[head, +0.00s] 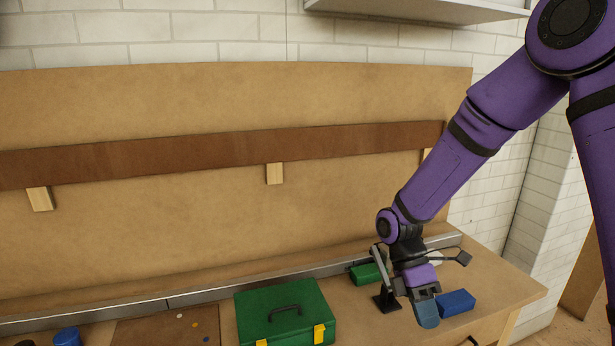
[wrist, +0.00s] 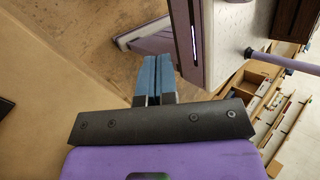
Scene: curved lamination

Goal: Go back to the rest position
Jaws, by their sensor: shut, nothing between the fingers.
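My gripper (head: 427,312) is at the lower right of the head view, above the right part of the workbench, on my purple arm. Its blue fingers are together with nothing between them. In the wrist view the gripper (wrist: 158,75) points past the bench edge, with floor and other parts of the room beyond. A blue block (head: 456,302) lies on the bench just right of the fingers in the head view. I cannot tell whether they touch it.
A green toolbox (head: 283,308) with yellow latches stands left of the gripper. A green block (head: 366,274) and a black stand (head: 386,302) are close behind it. A brown strip (head: 190,153) spans the backboard on wooden blocks (head: 274,174). A blue container (head: 67,337) sits at lower left.

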